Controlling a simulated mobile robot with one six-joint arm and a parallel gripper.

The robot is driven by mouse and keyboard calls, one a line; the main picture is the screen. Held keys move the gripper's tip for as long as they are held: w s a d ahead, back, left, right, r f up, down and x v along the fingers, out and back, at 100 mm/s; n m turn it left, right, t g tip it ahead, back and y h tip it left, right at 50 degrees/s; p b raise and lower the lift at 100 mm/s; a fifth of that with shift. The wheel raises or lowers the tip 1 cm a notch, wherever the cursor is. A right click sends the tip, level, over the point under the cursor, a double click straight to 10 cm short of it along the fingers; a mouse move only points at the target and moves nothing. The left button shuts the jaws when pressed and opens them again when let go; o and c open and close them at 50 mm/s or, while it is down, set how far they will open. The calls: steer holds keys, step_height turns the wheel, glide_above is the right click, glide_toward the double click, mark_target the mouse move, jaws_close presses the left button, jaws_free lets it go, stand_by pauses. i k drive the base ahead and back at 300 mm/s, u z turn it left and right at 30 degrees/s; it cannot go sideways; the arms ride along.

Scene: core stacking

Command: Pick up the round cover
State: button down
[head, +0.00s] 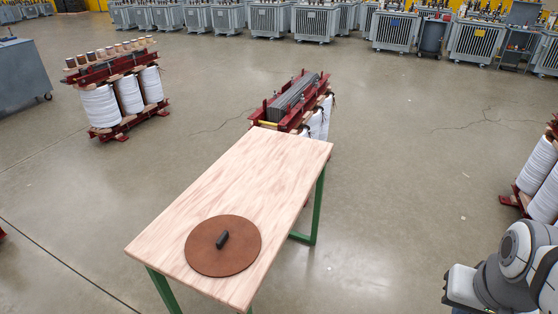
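The round cover (210,256) is a flat brown disc with a short black handle (223,239) standing up near its middle. It lies flat near the front end of a wooden table (255,175) with green legs. Part of my arm shows at the lower right corner, apart from the table and the cover. My gripper is outside the view, and nothing is seen touching the cover.
A red-framed core with grey sheets (294,98) and white coils stands right behind the table. Another core with white coils (129,95) stands at left, and one (538,165) at the right edge. Grey transformers (315,22) line the back. Open floor (400,150) lies right of the table.

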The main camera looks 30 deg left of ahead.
mark_target(224, 245)
steer(key=i, duration=4.15)
steer(key=u, duration=2.25)
steer(key=k, duration=0.1)
steer(key=u, duration=2.5)
steer(key=i, duration=0.95)
steer(key=z, duration=0.05)
